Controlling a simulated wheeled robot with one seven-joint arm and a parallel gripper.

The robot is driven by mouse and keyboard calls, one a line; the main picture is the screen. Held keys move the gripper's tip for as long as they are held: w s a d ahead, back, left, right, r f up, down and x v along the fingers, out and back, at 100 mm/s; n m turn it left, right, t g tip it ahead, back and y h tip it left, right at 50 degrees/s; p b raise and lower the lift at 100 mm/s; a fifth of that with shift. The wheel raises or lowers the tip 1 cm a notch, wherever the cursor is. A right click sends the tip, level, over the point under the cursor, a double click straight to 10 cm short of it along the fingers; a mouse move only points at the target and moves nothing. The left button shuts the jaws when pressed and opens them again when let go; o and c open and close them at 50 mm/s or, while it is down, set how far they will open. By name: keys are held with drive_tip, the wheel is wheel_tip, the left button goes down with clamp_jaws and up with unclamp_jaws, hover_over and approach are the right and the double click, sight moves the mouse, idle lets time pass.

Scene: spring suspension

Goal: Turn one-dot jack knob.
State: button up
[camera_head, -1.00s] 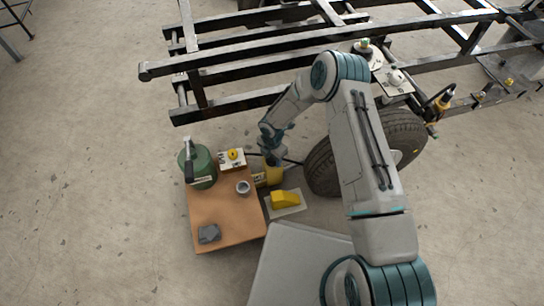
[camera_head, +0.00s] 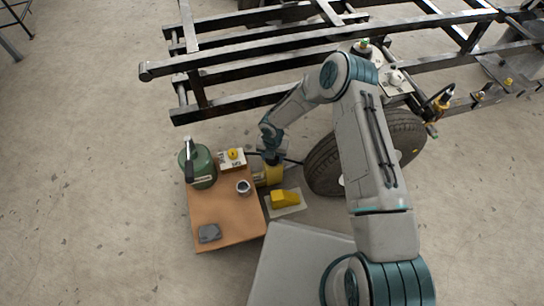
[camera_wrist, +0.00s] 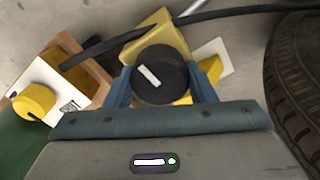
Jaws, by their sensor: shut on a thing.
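A yellow jack (camera_head: 273,174) stands on the floor at the right edge of the small wooden table. In the wrist view its yellow body (camera_wrist: 165,35) carries a round black knob (camera_wrist: 147,88) with a white bar mark running diagonally. My gripper (camera_head: 271,159) reaches down onto the jack from above. In the wrist view its two blue fingers (camera_wrist: 160,78) sit on either side of the black knob, shut on it. I cannot make out a single dot on the jack; the fingers and knob hide part of its top.
A tire (camera_head: 325,170) and steel frame (camera_head: 240,59) stand close by.

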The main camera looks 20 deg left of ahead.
drive_tip(key=shift+w+d, duration=0.15)
drive_tip(key=shift+w, duration=0.35)
drive_tip(key=o, duration=1)
drive_tip(key=shift+d, duration=0.1)
drive_tip(key=shift+s, duration=0.2)
drive_tip(key=shift+a+r+p, duration=0.25)
drive_tip(key=shift+r+p, duration=0.05)
drive_tip(key=shift+r, duration=0.25)
wheel_tip(320, 180, up, 13)
drive_tip(key=p, duration=0.4)
drive_tip(key=shift+d+f+p, duration=0.1)
drive_tip(key=shift+p, duration=0.25)
